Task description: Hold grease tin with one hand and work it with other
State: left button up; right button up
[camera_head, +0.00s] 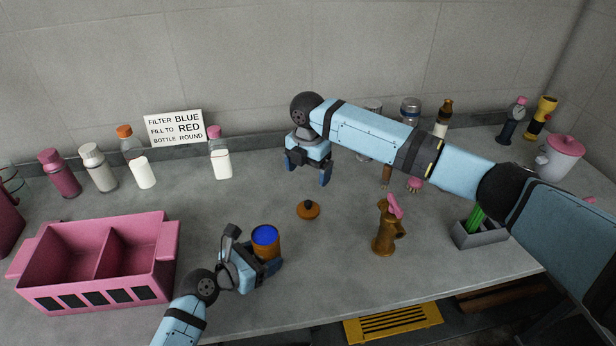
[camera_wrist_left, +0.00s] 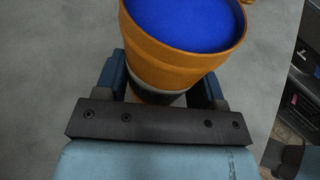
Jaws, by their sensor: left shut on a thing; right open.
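The grease tin (camera_head: 266,243) is an orange-brown cup with blue content, upright on the counter at the lower middle of the head view. It also shows close up in the left wrist view (camera_wrist_left: 185,50), open at the top. My left gripper (camera_head: 262,266) is shut on the tin from the side, its fingers on either side of the body. A small orange-brown lid (camera_head: 308,209) with a dark knob lies on the counter, apart from the tin to its upper right. My right gripper (camera_head: 308,174) is open and empty, pointing down above the counter behind the lid.
A pink two-compartment crate (camera_head: 100,262) stands at the left. Several bottles line the wall, with a white sign (camera_head: 174,127). A brown valve with a pink handle (camera_head: 387,228) stands to the right, near a grey box (camera_head: 480,235). Counter around the lid is clear.

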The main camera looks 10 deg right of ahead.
pick_arm(q)
jog(key=o, duration=0.8)
